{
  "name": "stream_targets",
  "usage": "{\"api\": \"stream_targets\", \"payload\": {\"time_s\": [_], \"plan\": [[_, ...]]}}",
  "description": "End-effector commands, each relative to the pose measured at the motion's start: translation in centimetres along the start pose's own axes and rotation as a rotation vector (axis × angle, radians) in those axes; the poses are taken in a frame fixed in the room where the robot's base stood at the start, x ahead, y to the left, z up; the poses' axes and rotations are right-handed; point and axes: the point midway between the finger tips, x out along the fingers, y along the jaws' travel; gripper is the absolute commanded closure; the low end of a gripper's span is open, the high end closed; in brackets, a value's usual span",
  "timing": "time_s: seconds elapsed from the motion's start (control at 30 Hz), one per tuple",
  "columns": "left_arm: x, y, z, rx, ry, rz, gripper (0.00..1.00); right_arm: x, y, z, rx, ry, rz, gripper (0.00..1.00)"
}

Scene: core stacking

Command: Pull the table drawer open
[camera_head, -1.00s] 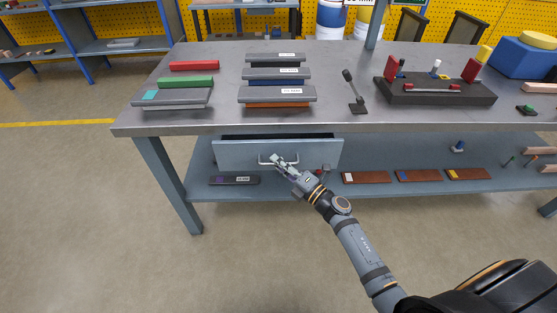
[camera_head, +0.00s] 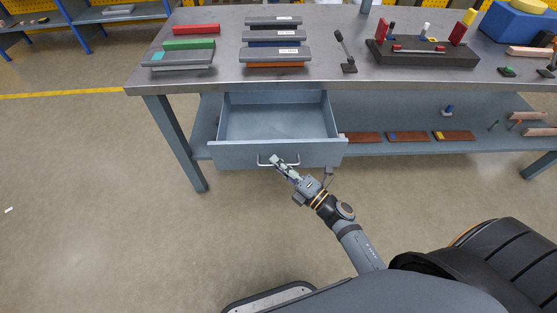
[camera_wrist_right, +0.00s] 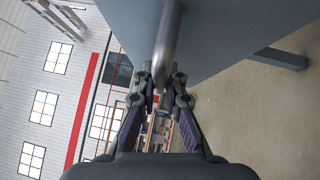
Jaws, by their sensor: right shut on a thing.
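The table drawer (camera_head: 230,156) is pulled well out from under the grey tabletop (camera_head: 225,76). Its inside shows and looks empty. A silver bar handle (camera_head: 264,164) runs across the middle of its front. My right gripper (camera_head: 275,161) is shut on the handle. In the right wrist view the handle bar (camera_wrist_right: 166,55) runs between the two fingers of the right gripper (camera_wrist_right: 161,84), with the drawer front (camera_wrist_right: 225,30) behind it. My left gripper is not in view.
Red, green and grey bars and stacked blocks lie on the tabletop above the drawer. A dark fixture (camera_head: 420,56) and a blue block (camera_head: 518,24) stand to the right. A lower shelf (camera_head: 400,148) holds brown pieces. The floor in front is clear.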

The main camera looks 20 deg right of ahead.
Motion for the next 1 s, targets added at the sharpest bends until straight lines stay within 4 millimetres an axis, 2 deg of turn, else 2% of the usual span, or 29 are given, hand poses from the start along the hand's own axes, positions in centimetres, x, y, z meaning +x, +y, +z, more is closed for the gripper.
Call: {"api": "stream_targets", "payload": {"time_s": [0.27, 0.3, 0.47, 0.8, 0.87, 1.0], "plan": [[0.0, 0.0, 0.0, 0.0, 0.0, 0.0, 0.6, 0.0, 0.0, 0.0, 0.001, 0.0, 0.0, 1.0], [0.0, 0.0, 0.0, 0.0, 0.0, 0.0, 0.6, 0.0, 0.0, 0.0, 0.001, 0.0, 0.0, 0.89], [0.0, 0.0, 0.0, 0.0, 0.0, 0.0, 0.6, 0.0, 0.0, 0.0, 0.001, 0.0, 0.0, 0.67], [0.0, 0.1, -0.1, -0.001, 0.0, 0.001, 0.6, -0.3, -0.1, 0.0, 0.0, 0.001, -0.001, 0.66], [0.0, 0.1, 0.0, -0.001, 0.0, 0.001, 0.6, -1.0, -0.1, 0.0, 0.0, 0.001, -0.003, 0.66], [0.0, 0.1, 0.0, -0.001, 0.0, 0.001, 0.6, -4.0, -0.2, -0.1, 0.0, 0.004, -0.006, 0.66]]}}
